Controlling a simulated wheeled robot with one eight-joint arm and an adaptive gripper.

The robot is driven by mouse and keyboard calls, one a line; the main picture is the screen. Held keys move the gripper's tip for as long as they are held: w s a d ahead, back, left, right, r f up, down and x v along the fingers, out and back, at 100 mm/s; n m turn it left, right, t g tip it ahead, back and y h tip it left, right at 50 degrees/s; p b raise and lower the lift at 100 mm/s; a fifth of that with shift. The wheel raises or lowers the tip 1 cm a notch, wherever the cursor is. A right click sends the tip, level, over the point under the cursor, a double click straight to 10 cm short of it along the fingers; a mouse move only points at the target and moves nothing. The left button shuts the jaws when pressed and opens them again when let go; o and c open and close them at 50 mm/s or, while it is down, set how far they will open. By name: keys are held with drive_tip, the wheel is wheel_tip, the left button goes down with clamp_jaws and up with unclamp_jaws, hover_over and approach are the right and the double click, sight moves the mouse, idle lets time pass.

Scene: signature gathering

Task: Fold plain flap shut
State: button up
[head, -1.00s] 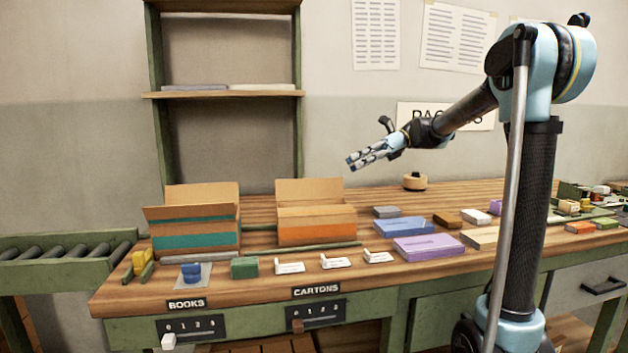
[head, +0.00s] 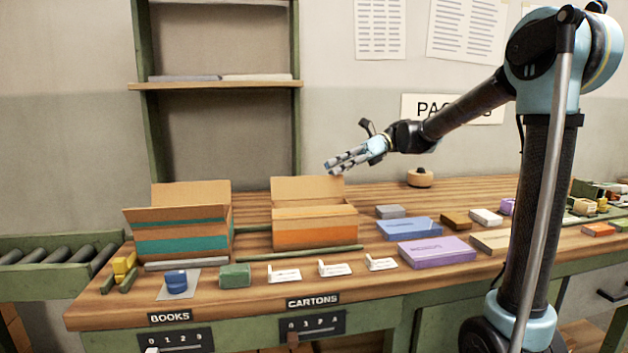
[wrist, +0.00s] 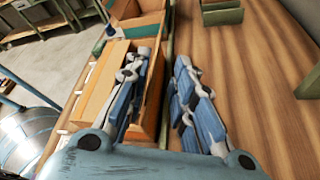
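Two open cardboard cartons stand on the bench: a teal-striped carton (head: 180,238) at left and an orange-striped carton (head: 312,236) to its right. The orange-striped carton's plain back flap (head: 307,189) stands up. The teal-striped carton also has a raised plain back flap (head: 191,193); its front flap (head: 175,213) leans outward and bears a teal stripe. My gripper (head: 329,169) is above the orange-striped carton's right end, apart from it, fingers pointing left.
Purple (head: 436,251) and blue (head: 408,228) boxes lie right of the cartons. Small white cards (head: 335,267), a green block (head: 235,276) and a blue stamp-like item (head: 176,282) line the front edge. A tape roll (head: 420,177) sits behind.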

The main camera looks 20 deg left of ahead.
sight(313, 178)
drive_tip(key=x, duration=0.8)
drive_tip(key=shift+s+a, duration=0.1)
drive_tip(key=shift+a, duration=0.05)
